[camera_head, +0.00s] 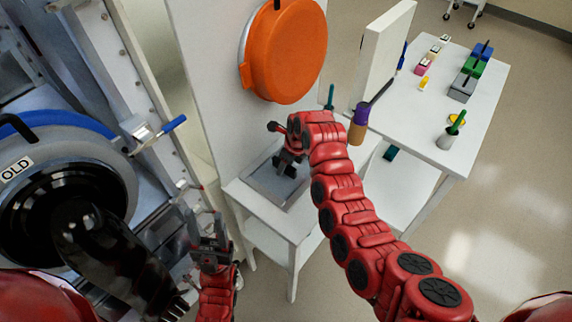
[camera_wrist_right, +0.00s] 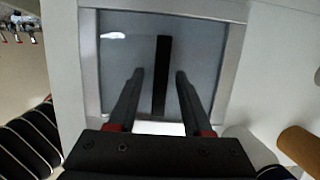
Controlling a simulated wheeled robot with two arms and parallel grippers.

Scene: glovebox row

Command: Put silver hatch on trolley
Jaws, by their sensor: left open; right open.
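A grey panel in a silver frame, which looks like the silver hatch (camera_head: 264,182), lies on top of a small white stand (camera_head: 240,192) in the head view. In the right wrist view the panel (camera_wrist_right: 120,70) has a black bar handle (camera_wrist_right: 162,55). My right gripper (camera_head: 283,152) is open over the panel, and its fingers (camera_wrist_right: 160,75) are on either side of the bar, with a gap to each. My left gripper (camera_head: 207,245) is open and empty at the lower middle, beside the glovebox front. I cannot tell for sure which piece is the trolley.
An orange round cover (camera_head: 288,50) is on the white wall panel behind. A white table (camera_head: 440,115) at the right holds several small coloured items. A wheeled cart (camera_head: 465,4) shows at the top edge. A round port marked OLD (camera_head: 30,215) is at the left.

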